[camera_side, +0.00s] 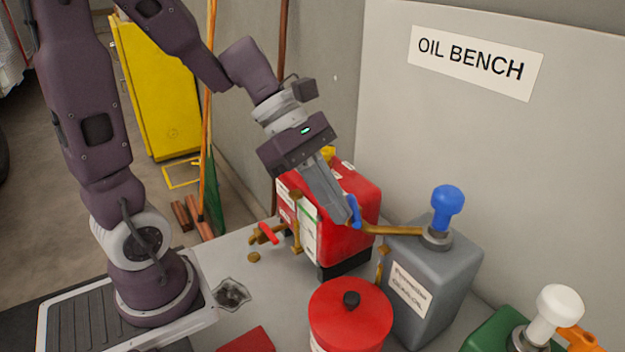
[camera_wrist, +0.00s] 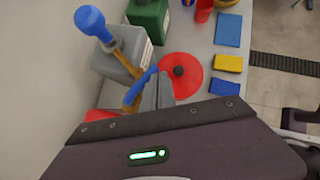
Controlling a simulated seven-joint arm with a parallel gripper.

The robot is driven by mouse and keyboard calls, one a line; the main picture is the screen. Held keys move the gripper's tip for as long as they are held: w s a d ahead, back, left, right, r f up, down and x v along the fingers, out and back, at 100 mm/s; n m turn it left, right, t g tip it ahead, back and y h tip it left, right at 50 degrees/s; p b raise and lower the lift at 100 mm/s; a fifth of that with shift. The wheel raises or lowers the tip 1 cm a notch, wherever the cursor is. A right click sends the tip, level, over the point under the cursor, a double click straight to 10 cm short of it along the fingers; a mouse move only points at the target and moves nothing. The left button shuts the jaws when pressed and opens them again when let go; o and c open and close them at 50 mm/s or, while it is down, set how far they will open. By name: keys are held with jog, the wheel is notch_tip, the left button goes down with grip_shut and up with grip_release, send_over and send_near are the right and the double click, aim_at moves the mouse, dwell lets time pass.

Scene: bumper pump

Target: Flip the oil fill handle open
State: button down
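A grey oil can (camera_side: 435,280) with a blue pump knob (camera_side: 447,205) stands on the bench. A brass spout (camera_side: 395,230) runs left from its top. A blue handle (camera_side: 353,211) stands near the spout's outer end; it also shows in the wrist view (camera_wrist: 140,88). My gripper (camera_side: 338,215) points down beside this handle, on its left in the side view. In the wrist view the two fingers (camera_wrist: 160,85) look closed together, with the handle along their left side, not between them. I cannot tell whether they touch it.
A red can (camera_side: 355,190) stands behind my gripper; a brass tap with a red lever (camera_side: 268,233) is at its left. A round red tin (camera_side: 350,315) stands in front. A green can (camera_side: 490,335) with a white knob is at right. The wall is close behind.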

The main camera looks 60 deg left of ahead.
aim_at(356, 215)
jog(key=shift+w+d, duration=0.45)
jog(key=shift+d, duration=0.15)
jog(key=shift+w+d, duration=0.45)
jog(key=shift+w, duration=0.1)
jog(key=shift+w+d, duration=0.1)
jog(key=shift+w, duration=0.05)
jog(key=v, duration=0.7)
